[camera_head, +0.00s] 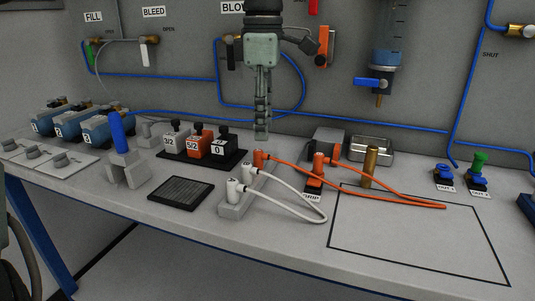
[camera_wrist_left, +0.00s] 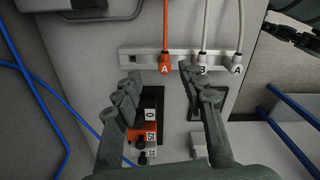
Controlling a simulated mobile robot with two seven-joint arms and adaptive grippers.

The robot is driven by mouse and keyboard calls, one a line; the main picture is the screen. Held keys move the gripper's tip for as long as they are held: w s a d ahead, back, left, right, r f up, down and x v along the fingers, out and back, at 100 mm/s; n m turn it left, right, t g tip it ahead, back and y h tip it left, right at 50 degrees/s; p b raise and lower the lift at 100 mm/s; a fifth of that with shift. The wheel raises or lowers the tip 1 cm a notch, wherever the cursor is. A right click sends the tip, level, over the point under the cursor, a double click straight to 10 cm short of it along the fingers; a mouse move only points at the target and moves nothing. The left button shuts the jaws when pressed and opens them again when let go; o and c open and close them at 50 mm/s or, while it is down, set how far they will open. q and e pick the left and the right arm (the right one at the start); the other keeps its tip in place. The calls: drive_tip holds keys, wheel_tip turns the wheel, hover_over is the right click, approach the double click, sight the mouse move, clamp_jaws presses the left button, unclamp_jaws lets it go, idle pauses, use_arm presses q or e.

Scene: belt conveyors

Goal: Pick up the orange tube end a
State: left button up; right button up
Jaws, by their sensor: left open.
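The orange tube end a (camera_head: 260,156) stands upright at the far end of a light grey holder (camera_head: 233,208). Two white tube ends (camera_head: 240,180) stand in the same holder. My left gripper (camera_head: 262,137) points down just above and behind the orange end in the head view.
A black tray (camera_head: 217,165) holds marked blocks left of the gripper. An orange fitting (camera_head: 317,170), a brass cylinder (camera_head: 370,165) and a metal tray (camera_head: 373,150) stand to the right. The outlined area (camera_head: 420,242) at the front right is mostly clear.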

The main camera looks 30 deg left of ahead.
sight(258, 150)
use_arm(q)
drive_tip(key=f, duration=0.3)
drive_tip(key=s+f, duration=0.1)
drive_tip(key=f, duration=0.1)
drive_tip(key=shift+a+f+p, duration=0.3)
drive_tip(key=shift+p, duration=0.1)
drive_tip(key=shift+f, duration=0.45)
use_arm(e)
drive_tip(key=shift+g, duration=0.3)
drive_tip(key=s+f, duration=0.2)
drive_tip(key=f, duration=0.1)
drive_tip(key=shift+s+d, duration=0.25)
drive_tip(key=shift+d, duration=0.1)
use_arm(q)
clamp_jaws()
